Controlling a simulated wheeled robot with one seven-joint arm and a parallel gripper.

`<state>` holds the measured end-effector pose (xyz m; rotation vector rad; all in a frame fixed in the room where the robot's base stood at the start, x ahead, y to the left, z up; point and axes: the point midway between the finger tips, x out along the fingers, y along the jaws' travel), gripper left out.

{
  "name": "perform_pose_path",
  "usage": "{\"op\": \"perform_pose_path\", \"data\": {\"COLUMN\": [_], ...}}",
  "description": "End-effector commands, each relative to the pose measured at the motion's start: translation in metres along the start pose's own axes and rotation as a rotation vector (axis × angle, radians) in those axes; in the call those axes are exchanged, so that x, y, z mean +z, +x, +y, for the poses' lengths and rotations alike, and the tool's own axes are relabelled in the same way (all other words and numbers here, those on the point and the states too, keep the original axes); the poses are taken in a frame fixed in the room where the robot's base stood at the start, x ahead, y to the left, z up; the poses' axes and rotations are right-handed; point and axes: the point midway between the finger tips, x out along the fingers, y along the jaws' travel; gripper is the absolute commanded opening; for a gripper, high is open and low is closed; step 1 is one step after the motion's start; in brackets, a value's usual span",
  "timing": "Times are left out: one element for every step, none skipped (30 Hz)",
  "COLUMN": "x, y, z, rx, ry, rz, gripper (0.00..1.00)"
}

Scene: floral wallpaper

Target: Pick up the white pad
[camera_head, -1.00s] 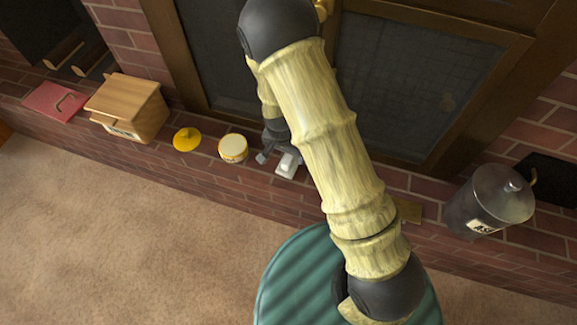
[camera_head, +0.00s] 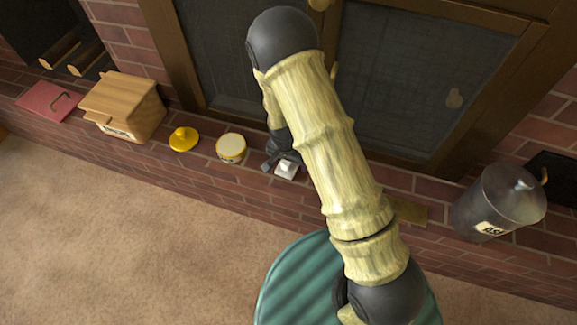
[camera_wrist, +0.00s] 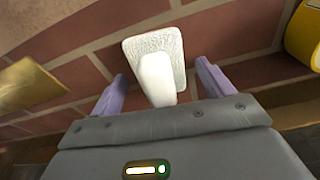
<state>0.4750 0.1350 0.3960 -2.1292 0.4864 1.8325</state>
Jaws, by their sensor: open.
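The white pad (camera_wrist: 140,47) lies on the brick ledge, with a smooth raised white part, like a handle, pointing toward my gripper in the wrist view. My gripper (camera_wrist: 160,85) is open, with one purple finger on each side of that raised part. I see no contact between the fingers and the pad.
On the ledge to the left are a cream-topped yellow jar (camera_head: 231,148), a yellow lid (camera_head: 183,139), a wooden box (camera_head: 125,106) and a red board (camera_head: 50,101). To the right are a brass plate (camera_head: 408,212) and a metal ash bucket (camera_head: 498,203). A dark framed screen (camera_head: 415,85) stands behind.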

Motion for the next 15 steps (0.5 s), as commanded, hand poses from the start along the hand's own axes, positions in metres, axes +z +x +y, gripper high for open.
{"op": "perform_pose_path", "data": {"x": [-0.0002,-0.0003,-0.0003,-0.0003,-0.0003,-0.0003,-0.0002,-0.0002,-0.0002,-0.0002,-0.0002,-0.0002,-0.0001,-0.0001,-0.0001], "y": [0.0015,0.0012,0.0007,0.0005,0.0004,0.0004,0.0004,0.0003,0.0003,0.0003,0.0003,0.0003,0.0003,0.0003,0.0003], "z": [-0.0002,-0.0002,-0.0002,-0.0002,-0.0002,-0.0001,-0.0001,-0.0001,-0.0001,-0.0001,-0.0001,0.0000,0.0000,0.0000,0.0000], "rx": [-0.001,-0.001,-0.001,-0.001,-0.001,-0.001,-0.001,0.000,0.000,0.000,0.000,0.000,0.000,0.000,0.000], "ry": [0.000,0.000,0.000,0.000,0.000,0.000,0.000,0.000,0.000,0.000,0.000,0.000,0.000,0.000,0.000], "rz": [0.000,0.000,0.000,0.000,0.000,0.000,0.000,0.000,0.000,0.000,0.000,0.000,0.000,0.000,0.000], "gripper": [0.80,0.80,0.80,0.80,0.80,0.80,0.80,0.80,0.80,0.80,0.80,0.80,0.80,0.80,0.80]}}
